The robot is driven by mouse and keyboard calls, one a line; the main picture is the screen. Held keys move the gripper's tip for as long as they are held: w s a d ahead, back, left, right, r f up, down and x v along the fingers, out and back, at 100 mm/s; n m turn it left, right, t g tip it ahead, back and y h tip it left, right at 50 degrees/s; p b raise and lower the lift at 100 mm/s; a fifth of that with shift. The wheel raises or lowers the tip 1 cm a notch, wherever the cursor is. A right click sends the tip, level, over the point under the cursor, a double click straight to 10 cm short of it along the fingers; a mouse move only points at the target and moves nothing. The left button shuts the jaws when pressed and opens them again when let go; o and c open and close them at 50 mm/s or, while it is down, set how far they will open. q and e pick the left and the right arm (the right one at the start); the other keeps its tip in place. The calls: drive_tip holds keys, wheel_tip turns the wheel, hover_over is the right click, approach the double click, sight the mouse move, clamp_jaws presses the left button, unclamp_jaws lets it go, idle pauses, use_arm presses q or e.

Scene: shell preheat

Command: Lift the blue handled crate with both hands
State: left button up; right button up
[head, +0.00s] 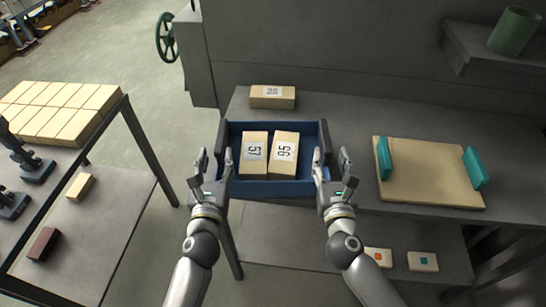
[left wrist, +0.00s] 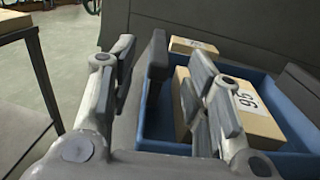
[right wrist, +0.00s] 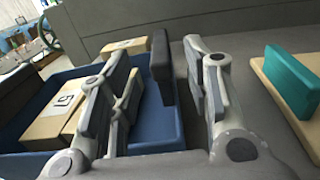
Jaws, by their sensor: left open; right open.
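The blue crate (head: 277,187) stands at the front of the grey table and holds two tan boxes, marked 57 (head: 254,152) and 95 (head: 285,152). My left gripper (head: 214,160) is open at the crate's left end. In the left wrist view a dark upright handle (left wrist: 157,60) appears between its spread fingers. My right gripper (head: 331,160) is open at the right end. In the right wrist view the other dark handle (right wrist: 161,66) appears between its fingers. I cannot tell whether any finger touches a handle.
A tan box marked 28 (head: 272,97) lies behind the crate. A tan board (head: 425,185) with two teal uprights is to the right. A shelf with a green cylinder (head: 514,31) is at upper right. A rack with tan blocks (head: 62,110) stands left.

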sight(221, 134)
use_arm(q)
drive_tip(key=w, duration=0.9)
drive_tip(key=shift+w, duration=0.1)
use_arm(e)
drive_tip(key=w, duration=0.9)
drive_tip(key=shift+w, duration=0.1)
use_arm(q)
drive_tip(key=shift+c, duration=0.2)
use_arm(e)
drive_tip(key=shift+c, duration=0.2)
use_arm(q)
clamp_jaws()
use_arm(e)
clamp_jaws()
use_arm(q)
drive_tip(key=shift+r, duration=0.2)
use_arm(e)
drive_tip(key=shift+r, duration=0.2)
